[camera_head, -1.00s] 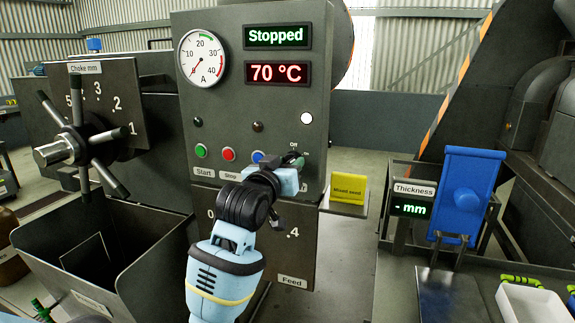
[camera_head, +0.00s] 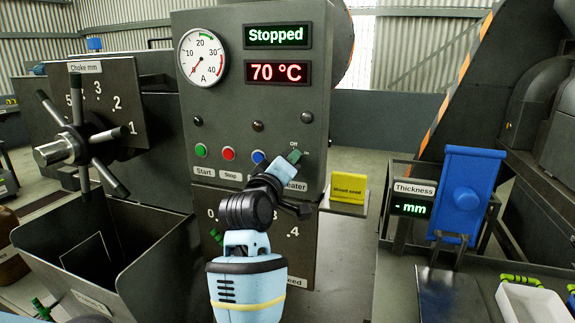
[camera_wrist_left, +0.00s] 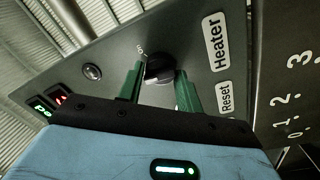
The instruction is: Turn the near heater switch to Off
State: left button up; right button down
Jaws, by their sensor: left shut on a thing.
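The heater switch is a black knob (camera_wrist_left: 158,68) on the grey control panel (camera_head: 270,110). In the head view the left gripper (camera_head: 290,158) and wrist cover the knob. Which way its pointer faces is hard to tell. The round lamp (camera_head: 307,117) above the switch is dark. My right gripper is not in view.
Green Start (camera_head: 201,150), red Stop (camera_head: 229,153) and blue (camera_head: 258,157) buttons sit left of the switch. A yellow sign (camera_head: 348,188) stands on a ledge to the right. A hopper (camera_head: 100,260) is at the lower left. The temperature display (camera_head: 277,73) reads 70 °C.

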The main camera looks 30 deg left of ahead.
pick_arm(q)
jog(key=shift+f+n, duration=0.15)
jog(key=shift+n, duration=0.35)
jog(key=o, duration=1)
jog(key=shift+c, duration=0.2)
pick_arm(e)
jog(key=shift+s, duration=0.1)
